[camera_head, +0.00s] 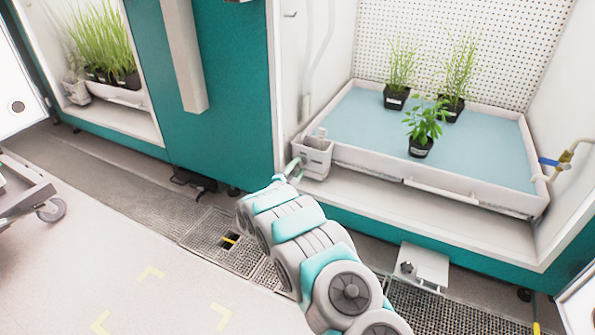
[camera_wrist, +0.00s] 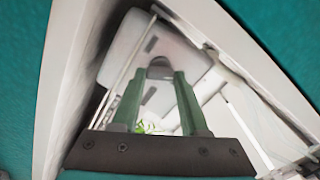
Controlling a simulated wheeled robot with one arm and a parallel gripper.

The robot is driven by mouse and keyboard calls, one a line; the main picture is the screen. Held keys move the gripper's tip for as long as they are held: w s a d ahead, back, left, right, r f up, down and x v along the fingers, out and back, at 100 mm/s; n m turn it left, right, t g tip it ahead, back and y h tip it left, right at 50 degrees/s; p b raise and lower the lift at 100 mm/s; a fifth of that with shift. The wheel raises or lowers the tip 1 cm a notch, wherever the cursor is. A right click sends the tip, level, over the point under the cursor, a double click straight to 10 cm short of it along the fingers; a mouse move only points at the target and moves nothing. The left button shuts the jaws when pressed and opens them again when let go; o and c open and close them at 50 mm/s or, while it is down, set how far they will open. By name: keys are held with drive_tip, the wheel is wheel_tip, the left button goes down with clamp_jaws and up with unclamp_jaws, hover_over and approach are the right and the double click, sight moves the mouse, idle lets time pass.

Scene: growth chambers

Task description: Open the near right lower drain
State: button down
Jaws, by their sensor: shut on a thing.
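A small white box (camera_head: 313,160) stands at the left front corner of the white tray in the right chamber. It looks like a drain fitting, but I cannot be sure. My gripper (camera_head: 295,168) is at the left side of this box, mostly hidden behind my arm. In the wrist view my green fingers (camera_wrist: 160,75) reach to a grey rounded part (camera_wrist: 160,68) on a pale box-like body (camera_wrist: 150,50), and they are shut on it. Whether the drain is open or closed cannot be seen.
The blue-lined tray (camera_head: 475,188) holds several potted plants. A pipe with a blue-handled valve (camera_head: 550,162) is at the right wall. A white box with a knob (camera_head: 422,265) is low in front. Floor grates (camera_head: 205,235) run along the chambers. A cart (camera_head: 25,200) stands at left.

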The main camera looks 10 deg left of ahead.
drive_tip(key=m+b, duration=0.1)
drive_tip(key=m, duration=0.4)
drive_tip(key=shift+m, duration=0.3)
idle(0.4)
drive_tip(key=shift+c, duration=2.1)
unclamp_jaws()
drive_tip(key=v, duration=0.7)
drive_tip(key=shift+s+p, duration=0.35)
drive_tip(key=shift+s, duration=0.05)
drive_tip(key=shift+w+a, duration=0.1)
